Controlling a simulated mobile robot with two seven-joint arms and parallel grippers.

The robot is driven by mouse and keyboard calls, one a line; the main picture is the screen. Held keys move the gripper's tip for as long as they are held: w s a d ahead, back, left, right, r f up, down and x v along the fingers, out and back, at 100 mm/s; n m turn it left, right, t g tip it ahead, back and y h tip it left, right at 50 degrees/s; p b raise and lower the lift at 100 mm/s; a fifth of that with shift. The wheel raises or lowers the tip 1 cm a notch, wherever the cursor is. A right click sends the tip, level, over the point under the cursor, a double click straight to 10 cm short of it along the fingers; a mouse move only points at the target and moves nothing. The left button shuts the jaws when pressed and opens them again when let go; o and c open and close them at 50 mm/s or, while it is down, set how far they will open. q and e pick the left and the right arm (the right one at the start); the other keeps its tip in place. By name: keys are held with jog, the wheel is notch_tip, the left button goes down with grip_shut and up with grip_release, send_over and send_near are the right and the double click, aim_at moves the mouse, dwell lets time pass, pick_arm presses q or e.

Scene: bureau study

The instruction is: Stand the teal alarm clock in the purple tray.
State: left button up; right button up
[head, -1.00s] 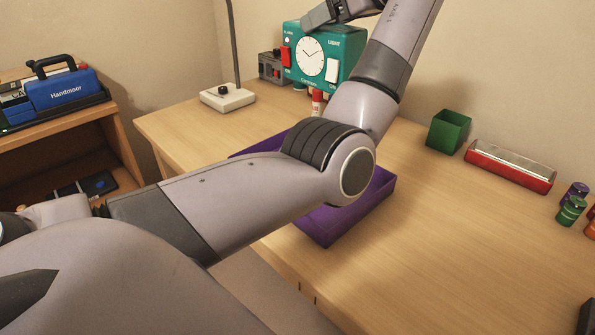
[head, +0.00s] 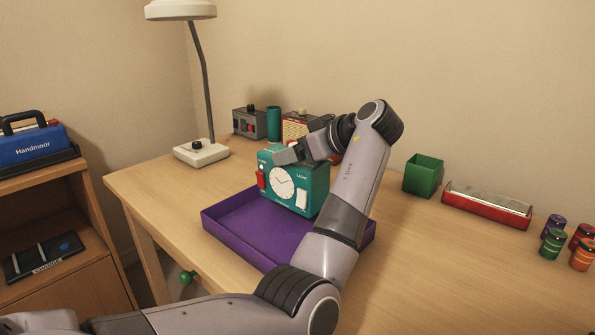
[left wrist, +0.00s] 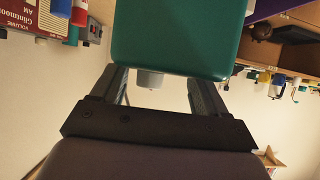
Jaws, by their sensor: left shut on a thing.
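The teal alarm clock (head: 283,187) has a white dial, a red part at its left and a white part at its right. It is upright in the head view, at the back part of the purple tray (head: 238,243). Whether its base touches the tray floor I cannot tell. In the left wrist view the clock's teal body (left wrist: 178,38) sits between the fingers of my left gripper (left wrist: 155,90). My right gripper is not in view.
A white lamp (head: 201,152) stands left of the tray. Behind are a grey box (head: 249,123), a teal cup (head: 273,123) and a red-and-cream radio (head: 297,127). A green bin (head: 422,175), a red-based case (head: 486,207) and several small jars (head: 553,243) stand right.

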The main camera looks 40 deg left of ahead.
aim_at(299, 167)
pick_arm(q)
jog(key=shift+f, duration=1.9)
jog(key=shift+f+b, duration=0.1)
jog(key=shift+b, duration=0.2)
jog(key=o, duration=1.8)
jog(key=shift+f, duration=0.1)
jog(key=shift+d+r, duration=0.25)
jog(key=shift+r, duration=0.05)
jog(key=p+v, duration=0.1)
jog(key=v, duration=0.6)
